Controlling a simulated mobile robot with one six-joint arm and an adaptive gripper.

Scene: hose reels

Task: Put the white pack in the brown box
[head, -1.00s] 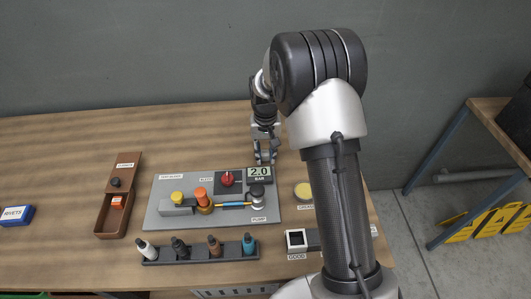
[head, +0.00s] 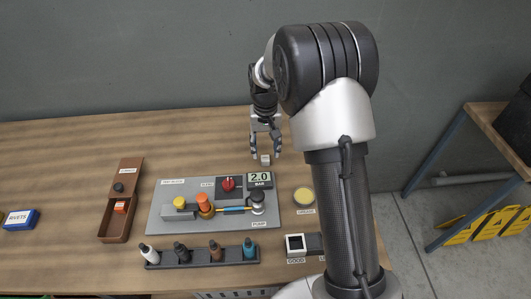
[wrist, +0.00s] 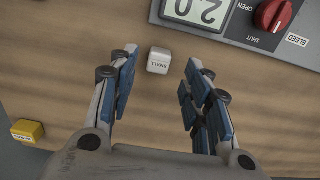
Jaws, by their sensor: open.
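The white pack (wrist: 158,61) is a small block marked SMALL, lying on the wooden table. In the wrist view it sits between the fingertips of my gripper (wrist: 161,66), with a gap to each side and no contact seen. In the head view the white pack (head: 265,159) shows just below my open gripper (head: 265,146), behind the grey panel. The brown box (head: 108,239) stands on the left of the table.
The grey pump panel (head: 165,217) with knobs and gauge lies between gripper and box. A bottle rack (head: 200,259) stands in front. A blue RIVETS box (head: 20,219) is far left. A yellow block (wrist: 28,130) shows in the wrist view. The table's back left is clear.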

